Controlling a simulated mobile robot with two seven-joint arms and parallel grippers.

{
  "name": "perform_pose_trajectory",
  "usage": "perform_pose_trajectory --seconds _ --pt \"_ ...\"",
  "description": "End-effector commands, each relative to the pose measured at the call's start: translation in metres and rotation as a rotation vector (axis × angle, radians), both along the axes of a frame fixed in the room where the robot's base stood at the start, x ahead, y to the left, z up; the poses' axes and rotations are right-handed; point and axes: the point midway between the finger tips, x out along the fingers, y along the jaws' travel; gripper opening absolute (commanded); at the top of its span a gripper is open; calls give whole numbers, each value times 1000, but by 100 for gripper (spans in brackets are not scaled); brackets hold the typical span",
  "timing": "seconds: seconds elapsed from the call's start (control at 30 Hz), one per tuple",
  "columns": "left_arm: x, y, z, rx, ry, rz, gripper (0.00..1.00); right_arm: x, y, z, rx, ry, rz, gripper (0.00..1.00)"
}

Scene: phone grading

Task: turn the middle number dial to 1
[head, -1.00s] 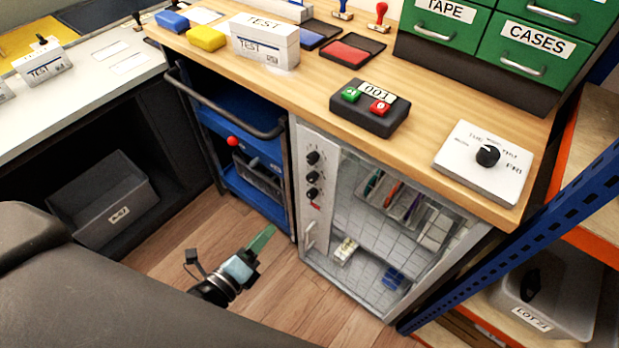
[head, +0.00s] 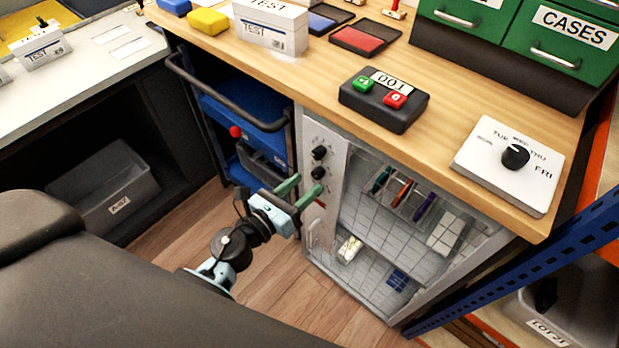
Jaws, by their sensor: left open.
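The machine's white control panel (head: 326,140) carries a column of black dials. The top dial (head: 319,153) and the middle dial (head: 318,173) show; the bottom one is hidden behind my gripper. The number marks are too small to read, so I cannot tell the dial's setting. My left gripper (head: 310,181) has green fingers, open, in front of the panel just below and left of the middle dial. Whether a finger touches the dial I cannot tell. My right gripper is not in view.
A glass-fronted cabinet (head: 395,235) lies right of the panel, under the wooden worktop (head: 450,140). A blue cart (head: 255,140) with a dark handle stands to the left. A white weekday dial plate (head: 510,185) and a black button box (head: 385,105) sit on top.

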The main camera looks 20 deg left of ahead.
Motion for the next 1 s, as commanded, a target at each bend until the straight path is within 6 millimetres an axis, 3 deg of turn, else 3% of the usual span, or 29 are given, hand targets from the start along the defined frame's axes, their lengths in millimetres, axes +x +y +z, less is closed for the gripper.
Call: perform_pose_trajectory --seconds 0.2,0.57,0.9,1.0 --pt "22 -9 1 -1 -1 0 46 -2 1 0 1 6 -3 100" --pt "27 -11 0 -1 1 0 46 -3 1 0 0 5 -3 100" --pt "26 -10 0 -1 1 0 3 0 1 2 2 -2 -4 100" --pt "26 -10 0 -2 2 0 1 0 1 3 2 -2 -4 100"
